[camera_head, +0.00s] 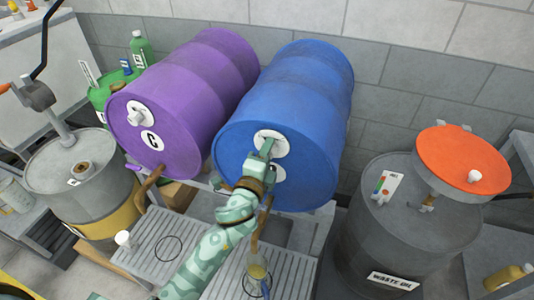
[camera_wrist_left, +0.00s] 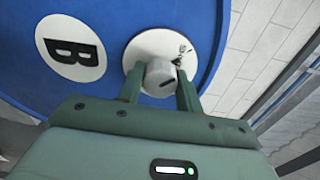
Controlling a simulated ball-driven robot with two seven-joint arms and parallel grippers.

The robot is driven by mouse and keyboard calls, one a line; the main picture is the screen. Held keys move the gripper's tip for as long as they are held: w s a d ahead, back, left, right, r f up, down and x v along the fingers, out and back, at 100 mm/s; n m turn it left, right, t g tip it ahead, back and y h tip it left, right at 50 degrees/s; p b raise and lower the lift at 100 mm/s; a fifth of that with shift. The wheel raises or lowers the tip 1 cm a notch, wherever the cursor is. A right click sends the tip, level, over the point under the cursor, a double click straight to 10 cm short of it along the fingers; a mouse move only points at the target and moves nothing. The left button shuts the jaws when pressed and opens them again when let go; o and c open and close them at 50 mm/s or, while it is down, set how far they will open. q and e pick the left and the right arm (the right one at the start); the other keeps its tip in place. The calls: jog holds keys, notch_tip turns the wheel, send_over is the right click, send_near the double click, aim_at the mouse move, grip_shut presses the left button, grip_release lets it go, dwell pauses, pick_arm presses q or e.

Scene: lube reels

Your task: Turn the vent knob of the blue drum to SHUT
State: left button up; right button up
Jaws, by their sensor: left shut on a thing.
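The blue drum (camera_head: 300,95) lies on its side on a rack, its end facing me. Its vent knob (camera_wrist_left: 160,78) is a pale grey cap with a dark mark, on a round white plate (camera_wrist_left: 145,45) with small printing too small to read. A white label with a B (camera_wrist_left: 72,52) is beside it. My left gripper (camera_head: 267,150) reaches the knob from below; in the left wrist view its two fingers (camera_wrist_left: 158,88) stand on either side of the knob, shut on it. In the head view the gripper hides the knob. My right gripper is not in view.
A purple drum (camera_head: 185,100) marked C lies left of the blue one. A grey waste oil drum (camera_head: 405,225) with an orange-topped funnel (camera_head: 463,160) stands at right. A yellow-banded drum (camera_head: 85,190) stands at left. A slatted tray (camera_head: 165,240) and a container with amber liquid (camera_head: 257,270) are below.

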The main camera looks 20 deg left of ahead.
pick_arm(q)
jog(key=shift+f+n, duration=0.1)
jog(key=shift+n, duration=0.3)
jog(key=o, duration=1)
jog(key=s+b, duration=0.2)
jog(key=s, duration=1.4)
jog(key=shift+s+a, duration=0.15)
jog(key=shift+a, duration=0.15)
